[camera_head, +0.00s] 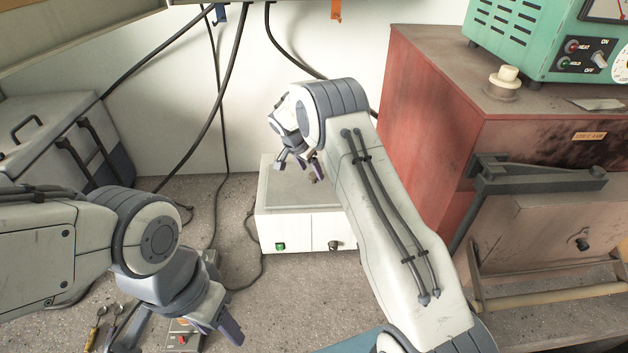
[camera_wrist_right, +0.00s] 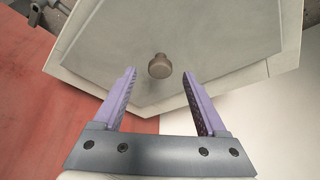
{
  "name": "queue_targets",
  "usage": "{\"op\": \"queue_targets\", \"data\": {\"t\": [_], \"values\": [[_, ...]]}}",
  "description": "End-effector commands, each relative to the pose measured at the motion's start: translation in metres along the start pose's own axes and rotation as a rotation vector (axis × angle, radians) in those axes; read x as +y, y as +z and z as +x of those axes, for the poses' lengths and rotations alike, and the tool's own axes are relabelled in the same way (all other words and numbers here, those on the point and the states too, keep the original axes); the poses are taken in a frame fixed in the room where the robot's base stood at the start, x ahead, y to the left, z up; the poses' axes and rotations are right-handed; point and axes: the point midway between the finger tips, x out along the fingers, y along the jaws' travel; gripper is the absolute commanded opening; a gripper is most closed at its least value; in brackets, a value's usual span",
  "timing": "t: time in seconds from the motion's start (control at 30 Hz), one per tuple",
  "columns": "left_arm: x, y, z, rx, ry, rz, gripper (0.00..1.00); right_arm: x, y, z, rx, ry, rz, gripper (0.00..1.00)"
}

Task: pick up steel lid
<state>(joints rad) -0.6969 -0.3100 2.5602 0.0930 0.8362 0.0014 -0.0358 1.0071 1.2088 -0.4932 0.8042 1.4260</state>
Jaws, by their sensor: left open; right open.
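The steel lid (camera_wrist_right: 205,45) is a flat grey plate with a small round brownish knob (camera_wrist_right: 159,66) in its middle. In the head view it appears as the grey top (camera_head: 285,195) of a white box (camera_head: 300,230), partly hidden by my right arm. My right gripper (camera_head: 300,166) is open just above it. In the right wrist view my right gripper (camera_wrist_right: 159,74) has its two purple fingers on either side of the knob's line, with the knob between the tips and apart from both. My left gripper (camera_head: 172,340) is open and empty at the lower left.
A red cabinet (camera_head: 430,120) stands close right of the box, with a green device (camera_head: 545,45) on top. A grey case (camera_head: 50,145) is at the left. Cables hang behind. Spoons (camera_head: 97,330) and a small switch unit (camera_head: 185,338) lie near my left gripper.

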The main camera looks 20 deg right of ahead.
Motion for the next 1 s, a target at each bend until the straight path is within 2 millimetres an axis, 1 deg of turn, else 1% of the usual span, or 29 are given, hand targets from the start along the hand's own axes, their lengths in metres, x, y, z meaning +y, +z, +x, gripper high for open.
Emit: {"op": "queue_targets", "data": {"t": [0.03, 0.1, 0.2, 0.43, 0.47, 0.5, 0.57, 0.6, 0.63, 0.67, 1.0], "values": [[0.001, -0.001, -0.009, 0.0, 0.0, 0.0, 0.5, 0.001, -0.002, 0.004, -0.001, 0.004, 0.0, 0.75], [0.001, -0.001, -0.011, 0.0, 0.0, -0.001, 0.5, 0.0, -0.002, 0.014, 0.0, 0.002, -0.001, 0.75], [0.001, -0.001, -0.013, 0.0, 0.0, -0.001, 0.5, 0.0, -0.001, 0.022, 0.0, 0.001, 0.0, 0.75], [0.001, -0.001, -0.012, 0.0, 0.0, -0.001, 0.5, 0.0, -0.001, 0.024, 0.001, -0.001, 0.0, 0.75], [0.001, -0.001, -0.012, 0.0, 0.0, -0.001, 0.5, 0.0, -0.001, 0.024, 0.001, -0.001, 0.0, 0.67], [0.001, -0.001, -0.012, 0.0, 0.0, -0.001, 0.5, 0.0, -0.001, 0.024, 0.001, -0.001, 0.0, 0.52], [0.001, -0.001, -0.012, 0.0, 0.0, -0.001, 0.5, 0.0, -0.001, 0.024, 0.001, -0.001, 0.0, 0.29], [0.001, -0.001, -0.012, 0.0, 0.0, -0.001, 0.5, 0.0, -0.001, 0.024, 0.001, -0.001, 0.0, 0.14], [0.001, -0.001, -0.012, 0.0, 0.0, -0.001, 0.5, 0.0, -0.001, 0.024, 0.001, -0.001, 0.0, 0.02], [0.001, -0.001, -0.012, 0.0, 0.0, -0.001, 0.5, 0.0, -0.001, 0.024, 0.0, -0.001, 0.0, 0.0], [0.001, -0.001, -0.012, 0.0, 0.0, -0.001, 0.5, 0.0, -0.001, 0.024, 0.001, -0.001, 0.0, 0.0]]}}
